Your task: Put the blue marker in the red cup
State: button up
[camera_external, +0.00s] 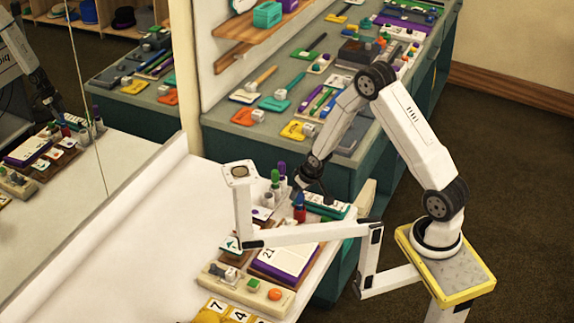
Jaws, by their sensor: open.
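My gripper (318,192) is black and points down over the right part of the white table, among small items. It is open, and its fingertips are small and hard to make out. I see nothing clearly held.
A white jointed bracket (300,235) crosses low in front of the items. A purple-edged calendar (285,258) and a block tray (245,285) lie in front. A mirror (90,170) is at left. A grey counter (240,135) behind is crowded. The white table's left part (150,265) is clear.

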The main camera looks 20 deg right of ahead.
jog(key=v, duration=0.6)
jog(key=shift+r, duration=0.1)
dwell(0.6)
jog(key=s+d+r+m+h, duration=0.1)
jog(key=s+d+r+m, duration=0.1)
jog(key=s+d, duration=0.3)
jog(key=s+d+r+m+g+h, duration=0.1)
jog(key=s+d+r+m, duration=0.2)
jog(key=d, duration=1.1)
jog(key=s+r, duration=0.2)
jog(key=s, duration=0.1)
jog(key=shift+s+d+g, duration=0.25)
jog(key=shift+d+g, duration=0.05)
jog(key=shift+d, duration=0.05)
jog(key=shift+r, duration=0.1)
